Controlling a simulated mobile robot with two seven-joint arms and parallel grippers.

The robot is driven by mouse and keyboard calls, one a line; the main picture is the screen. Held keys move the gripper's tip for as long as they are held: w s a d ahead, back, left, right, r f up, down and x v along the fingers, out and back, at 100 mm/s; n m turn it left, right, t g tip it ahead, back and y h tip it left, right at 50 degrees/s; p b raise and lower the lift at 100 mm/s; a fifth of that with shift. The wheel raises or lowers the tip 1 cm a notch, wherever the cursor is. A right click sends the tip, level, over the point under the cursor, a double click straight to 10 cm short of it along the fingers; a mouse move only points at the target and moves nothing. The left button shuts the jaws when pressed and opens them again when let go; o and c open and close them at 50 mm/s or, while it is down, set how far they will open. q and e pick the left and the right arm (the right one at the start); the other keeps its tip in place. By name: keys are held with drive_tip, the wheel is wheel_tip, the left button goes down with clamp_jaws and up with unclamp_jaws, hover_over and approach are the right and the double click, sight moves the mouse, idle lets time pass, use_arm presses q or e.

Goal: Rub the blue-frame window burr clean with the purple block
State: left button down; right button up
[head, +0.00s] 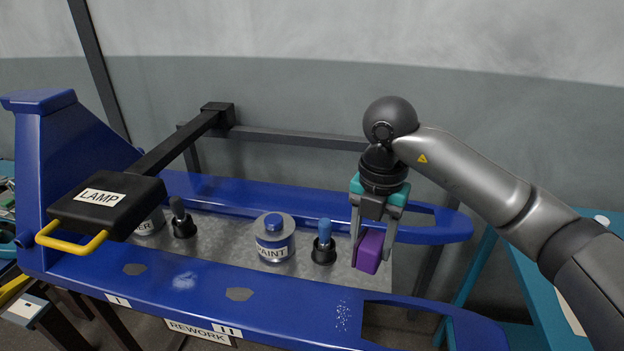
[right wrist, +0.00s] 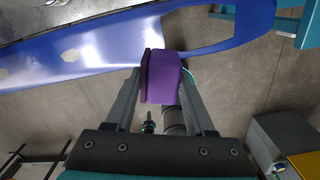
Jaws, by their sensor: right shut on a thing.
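My right gripper (head: 372,232) is shut on the purple block (head: 370,253). It holds the block above the gap between the two rails of the blue frame (head: 300,297), near the right end. In the right wrist view the purple block (right wrist: 163,80) sits between the fingers, with a dark layer along one side. A cluster of white specks, seemingly the burr (head: 342,316), lies on the near rail just left of its window opening (head: 395,325). The block appears apart from the specks. My left gripper is not in view.
A black lamp (head: 105,205) with a yellow handle overhangs the left end. A paint can (head: 274,240) and dark-based brushes (head: 324,245) stand on the grey tray (head: 225,240). The near rail also bears a whitish smudge (head: 184,281) and grey patches (head: 240,294). A teal stand (head: 535,270) is at right.

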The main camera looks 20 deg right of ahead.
drive_tip(key=n, duration=0.2)
drive_tip(key=a+n, duration=0.1)
drive_tip(key=n, duration=0.2)
drive_tip(key=shift+s+a+r+n, duration=0.1)
drive_tip(key=shift+s+a+n, duration=0.1)
drive_tip(key=shift+n, duration=0.1)
drive_tip(key=n, duration=0.3)
drive_tip(key=a+n, duration=0.1)
drive_tip(key=n, duration=0.1)
drive_tip(key=shift+s, duration=0.25)
drive_tip(key=s+a+n, duration=0.2)
drive_tip(key=a+n, duration=0.1)
drive_tip(key=n, duration=1.4)
drive_tip(key=s+a+n, duration=0.2)
drive_tip(key=a+n, duration=0.1)
drive_tip(key=n, duration=1.5)
drive_tip(key=shift+s+r+b, duration=0.2)
drive_tip(key=shift+s+b, duration=0.15)
drive_tip(key=shift+b, duration=0.1)
